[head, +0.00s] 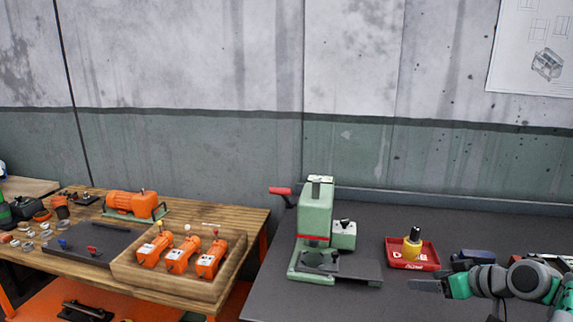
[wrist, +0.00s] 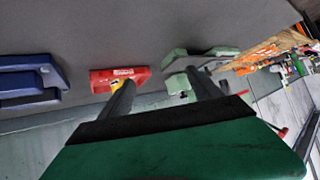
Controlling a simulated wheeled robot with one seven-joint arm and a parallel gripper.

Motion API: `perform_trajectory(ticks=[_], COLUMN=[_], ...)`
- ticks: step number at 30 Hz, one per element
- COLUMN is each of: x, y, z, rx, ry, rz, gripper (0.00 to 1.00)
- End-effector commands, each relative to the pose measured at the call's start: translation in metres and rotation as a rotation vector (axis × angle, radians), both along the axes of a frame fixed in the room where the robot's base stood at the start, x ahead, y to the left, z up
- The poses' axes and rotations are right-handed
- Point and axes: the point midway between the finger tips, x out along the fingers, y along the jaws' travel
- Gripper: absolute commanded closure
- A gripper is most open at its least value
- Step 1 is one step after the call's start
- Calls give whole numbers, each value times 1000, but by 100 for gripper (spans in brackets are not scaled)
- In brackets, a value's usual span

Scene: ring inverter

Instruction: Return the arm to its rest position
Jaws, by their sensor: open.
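My gripper (head: 432,286) shows in the head view at the lower right, above the dark grey table and in front of the red tray. The grey and green arm comes in from the right edge. In the wrist view my gripper (wrist: 158,82) has its two dark fingers spread apart, with nothing between them. The green gripper body fills the bottom of that view.
A green press (head: 315,230) with a red handle stands on the dark table (head: 340,302). A red tray (head: 430,262) holds a yellow and black object (head: 412,243). A blue object (head: 472,256) lies beside my arm. A wooden bench (head: 95,285) with orange machines stands at left.

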Motion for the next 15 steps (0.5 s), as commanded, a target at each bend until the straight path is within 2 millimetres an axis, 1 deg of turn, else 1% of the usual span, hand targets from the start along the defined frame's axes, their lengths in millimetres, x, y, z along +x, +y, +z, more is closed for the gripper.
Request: perform_trajectory(ticks=[1, 4, 5, 6, 8, 9, 11, 12, 14, 15], x=[3, 1, -1, -6, -19, -32, -61, -84, -119, -140], y=[22, 63, 76, 96, 127, 149, 182, 200, 218, 225], z=[8, 10, 11, 13, 15, 18, 20, 21, 18, 16], rx=[-9, -24, -33, -42, -62, -79, -110, -131, -158, -172], ry=[38, 132, 163, 205, 273, 323, 401, 451, 513, 545], rz=[6, -6, -12, -21, -38, -56, -94, -125, -177, -210], gripper=[26, 26, 26, 26, 26, 26, 26, 26, 26, 26])
